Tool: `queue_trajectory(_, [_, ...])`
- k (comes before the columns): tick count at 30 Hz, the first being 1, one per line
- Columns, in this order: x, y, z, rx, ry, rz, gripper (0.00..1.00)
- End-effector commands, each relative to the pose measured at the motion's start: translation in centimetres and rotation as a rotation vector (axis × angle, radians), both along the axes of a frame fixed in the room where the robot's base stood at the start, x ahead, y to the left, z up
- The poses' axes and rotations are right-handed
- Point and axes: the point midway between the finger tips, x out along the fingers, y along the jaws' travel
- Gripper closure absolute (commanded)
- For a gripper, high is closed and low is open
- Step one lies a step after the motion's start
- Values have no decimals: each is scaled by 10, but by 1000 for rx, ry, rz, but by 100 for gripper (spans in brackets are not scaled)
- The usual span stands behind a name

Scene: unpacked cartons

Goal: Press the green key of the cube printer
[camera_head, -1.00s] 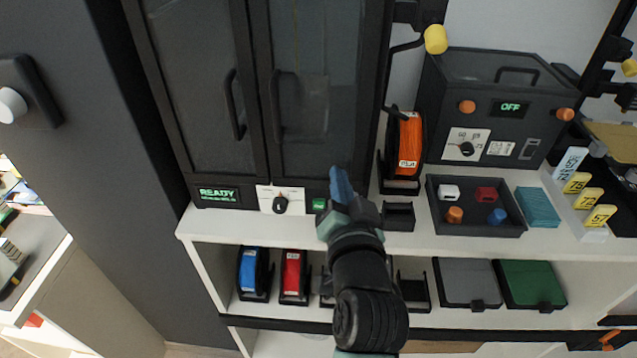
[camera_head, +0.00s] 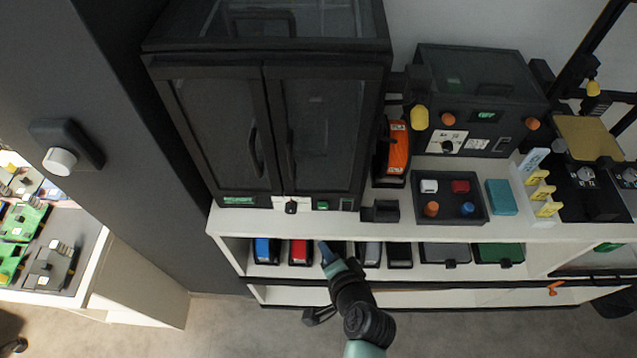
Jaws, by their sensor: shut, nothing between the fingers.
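The cube printer (camera_head: 215,125) is the large black cabinet with two dark glazed doors, both shut, on the white shelf top. Its front strip carries a green-lit display (camera_head: 238,201), a white plate with a black knob (camera_head: 291,207) and the small green key (camera_head: 322,205) at the right. The key is in plain view.
Blue (camera_head: 265,250) and red (camera_head: 299,251) spools sit on the lower shelf. Floor is free in front.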

Motion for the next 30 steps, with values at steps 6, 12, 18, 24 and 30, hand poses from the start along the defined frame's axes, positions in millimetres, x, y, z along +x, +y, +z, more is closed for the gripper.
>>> queue_trajectory(6, [-23,-2,-2,45,70,-24,100])
queue_trajectory(12, [-26,-2,-6,52,79,-27,100])
queue_trajectory(18, [-26,-2,-5,50,77,-26,100])
queue_trajectory(24, [-15,-2,-6,50,75,-26,100])
queue_trajectory(30, [13,-2,-7,51,73,-26,100])
